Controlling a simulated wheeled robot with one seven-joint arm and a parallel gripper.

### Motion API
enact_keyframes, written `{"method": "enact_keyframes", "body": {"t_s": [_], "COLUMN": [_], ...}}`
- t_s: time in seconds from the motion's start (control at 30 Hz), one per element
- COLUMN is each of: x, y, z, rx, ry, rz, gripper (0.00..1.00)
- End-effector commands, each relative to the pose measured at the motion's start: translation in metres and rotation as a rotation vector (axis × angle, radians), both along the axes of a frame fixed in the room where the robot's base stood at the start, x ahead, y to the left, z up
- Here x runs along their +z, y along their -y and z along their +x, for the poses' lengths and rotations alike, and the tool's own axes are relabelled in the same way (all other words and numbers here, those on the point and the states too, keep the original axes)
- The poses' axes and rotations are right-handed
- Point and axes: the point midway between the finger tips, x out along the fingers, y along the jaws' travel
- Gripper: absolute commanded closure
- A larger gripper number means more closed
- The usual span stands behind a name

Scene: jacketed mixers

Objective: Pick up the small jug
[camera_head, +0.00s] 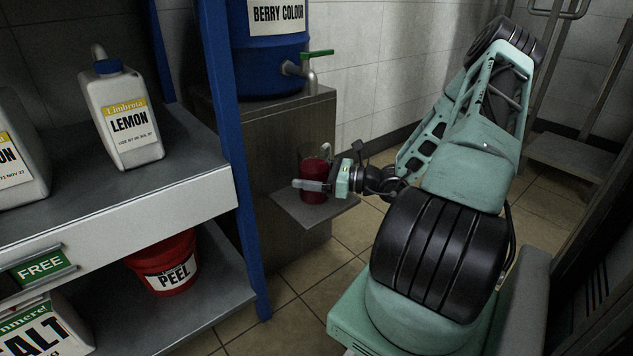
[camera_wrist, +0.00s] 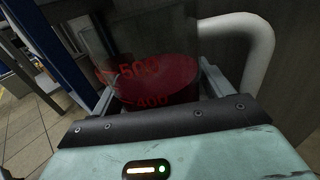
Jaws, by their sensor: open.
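The small jug (camera_head: 313,182) stands upright on a small metal shelf (camera_head: 337,206) below the blue drum's tap. It is clear, with dark red liquid inside. In the wrist view the jug (camera_wrist: 150,75) fills the space ahead, with red 500 and 400 marks; the liquid reaches a bit above the 400 mark. A pale curved handle (camera_wrist: 262,50) shows on its right. My gripper (camera_head: 315,187) is at the jug, its jaws open. In the wrist view the fingers show on both sides of the jug; whether they touch it I cannot tell.
A blue drum (camera_head: 272,55) labelled BERRY COLOUR stands on a metal stand, its green-handled tap (camera_head: 318,53) above the shelf. At left, a blue-posted rack (camera_head: 235,140) holds lemon jugs (camera_head: 122,110) and a red PEEL bucket (camera_head: 165,262). Tiled floor (camera_head: 318,270) is open in front.

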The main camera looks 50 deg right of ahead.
Motion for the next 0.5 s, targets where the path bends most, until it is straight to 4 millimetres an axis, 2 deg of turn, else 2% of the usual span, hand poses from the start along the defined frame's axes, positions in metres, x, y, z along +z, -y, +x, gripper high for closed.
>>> {"method": "enact_keyframes", "body": {"t_s": [0.23,0.27,0.43,0.5], "x": [0.0008,0.0007,0.0006,0.0015], "y": [-0.0008,-0.0007,-0.0007,-0.0009], "z": [0.0020,0.0019,0.0018,0.0020], "rx": [-0.001,-0.001,-0.001,0.000], "ry": [-0.001,-0.001,-0.001,0.001], "rz": [0.000,0.000,0.000,0.000], "gripper": [0.21,0.24,0.71,0.73]}}
